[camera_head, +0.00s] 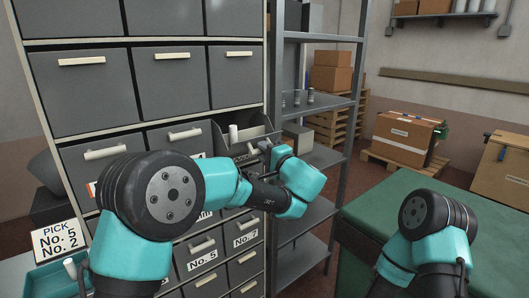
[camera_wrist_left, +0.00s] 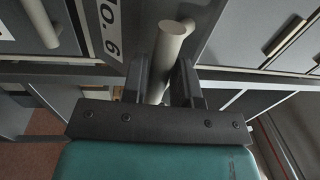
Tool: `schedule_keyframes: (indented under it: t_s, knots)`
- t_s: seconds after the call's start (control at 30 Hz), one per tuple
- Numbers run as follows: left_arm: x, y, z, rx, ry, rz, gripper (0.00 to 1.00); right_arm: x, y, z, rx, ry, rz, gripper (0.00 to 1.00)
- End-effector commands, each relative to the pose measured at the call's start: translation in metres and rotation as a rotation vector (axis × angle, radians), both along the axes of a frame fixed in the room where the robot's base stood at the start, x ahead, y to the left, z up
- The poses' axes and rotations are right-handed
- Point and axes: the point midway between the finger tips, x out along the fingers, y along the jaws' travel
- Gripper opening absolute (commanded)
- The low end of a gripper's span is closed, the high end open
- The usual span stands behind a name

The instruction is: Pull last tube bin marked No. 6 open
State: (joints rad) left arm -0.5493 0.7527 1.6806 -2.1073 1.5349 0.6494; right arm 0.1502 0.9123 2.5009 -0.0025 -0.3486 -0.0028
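Other closed bins surround it, among them No. 5 (camera_head: 202,254) and No. 7 (camera_head: 245,229). A metal shelf rack (camera_head: 355,70) stands close on the right. A green table (camera_head: 380,210) is at right. A pick sign (camera_head: 60,240) and teal tray (camera_head: 45,279) are at lower left.

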Motion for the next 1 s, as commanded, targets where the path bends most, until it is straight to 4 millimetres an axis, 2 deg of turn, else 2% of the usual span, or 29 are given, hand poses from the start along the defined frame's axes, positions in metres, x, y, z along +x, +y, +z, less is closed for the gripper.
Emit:
schedule_keyframes:
  t_s: [0.03,0.27,0.57,0.8,1.0]
  knots:
    - [0.0,0.0,0.0,0.0,0.0,0.0,0.22,0.0,0.0,0.0,0.0,0.0,0.0,0.0]
    - [0.0,0.0,0.0,0.0,0.0,0.0,0.0,0.0,0.0,0.0,0.0,0.0,0.0,0.0]
    - [0.0,0.0,0.001,-0.002,0.002,0.001,0.0,0.0,0.0,0.0,0.0,0.0,0.0,0.0]
    - [0.006,0.005,0.012,-0.047,0.061,0.001,0.0,0.0,0.0,0.0,0.0,0.0,0.0,0.0]
    - [0.007,0.005,0.012,-0.051,0.068,0.001,0.0,0.0,0.0,0.0,0.0,0.0,0.0,0.0]
